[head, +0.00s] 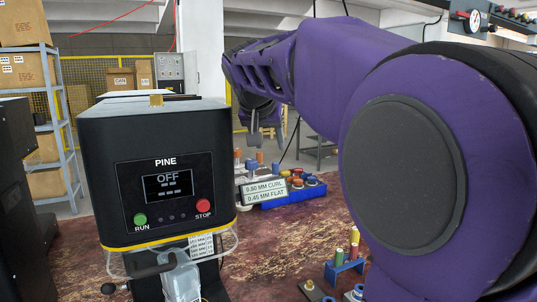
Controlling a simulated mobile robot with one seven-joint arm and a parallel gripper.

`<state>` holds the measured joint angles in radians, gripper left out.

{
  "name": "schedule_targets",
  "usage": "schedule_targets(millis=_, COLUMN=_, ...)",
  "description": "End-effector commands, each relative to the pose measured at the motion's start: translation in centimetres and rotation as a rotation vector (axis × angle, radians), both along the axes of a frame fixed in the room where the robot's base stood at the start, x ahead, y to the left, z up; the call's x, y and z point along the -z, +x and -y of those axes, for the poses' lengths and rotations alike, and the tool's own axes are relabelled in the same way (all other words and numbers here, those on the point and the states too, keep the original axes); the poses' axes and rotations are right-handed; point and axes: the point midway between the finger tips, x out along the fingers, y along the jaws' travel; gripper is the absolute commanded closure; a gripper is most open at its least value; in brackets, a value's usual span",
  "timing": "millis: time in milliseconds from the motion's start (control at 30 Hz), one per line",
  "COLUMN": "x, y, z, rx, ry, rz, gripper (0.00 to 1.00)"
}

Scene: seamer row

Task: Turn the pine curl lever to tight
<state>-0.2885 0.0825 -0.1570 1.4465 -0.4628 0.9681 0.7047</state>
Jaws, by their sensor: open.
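The machine labelled PINE (165,190) is a dark box with a yellow stripe at its lower edge, left of centre. Its screen (168,186) reads OFF, above a green RUN button (140,220) and a red STOP button (204,206). A black bent handle (152,267) shows below the front panel, beside a clear plastic part. I cannot tell whether it is the curl lever, and no tight mark is readable. My gripper (262,128) is open, pointing down, behind and right of the machine, apart from it. Nothing shows between its fingers.
A sign (264,191) reads 0.80 MM CURL, 0.45 MM FLAT. Behind it is a blue tray (293,196) of coloured parts. A small blue rack (344,266) stands at the lower right on the worn red bench (290,240). My purple arm covers much of the right.

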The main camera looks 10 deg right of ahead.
Motion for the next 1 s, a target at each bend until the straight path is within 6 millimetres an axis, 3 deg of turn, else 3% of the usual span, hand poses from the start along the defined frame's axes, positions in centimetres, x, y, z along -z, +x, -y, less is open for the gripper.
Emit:
schedule_targets(millis=100, x=-2.1, y=-1.7, z=-0.8, rx=-0.001, ry=0.0, rz=0.003, gripper=0.47)
schedule_targets(millis=300, x=-4.0, y=-3.6, z=-1.6, rx=0.0, ry=0.001, rz=0.001, gripper=0.47)
schedule_targets(millis=700, x=-4.5, y=-4.1, z=-1.9, rx=0.0, ry=0.0, rz=0.0, gripper=0.47)
schedule_targets(millis=867, x=-3.5, y=-4.1, z=-1.5, rx=0.003, ry=0.012, rz=-0.029, gripper=0.74)
schedule_targets(millis=1000, x=1.0, y=-4.1, z=-0.1, rx=0.008, ry=0.094, rz=-0.158, gripper=0.99)
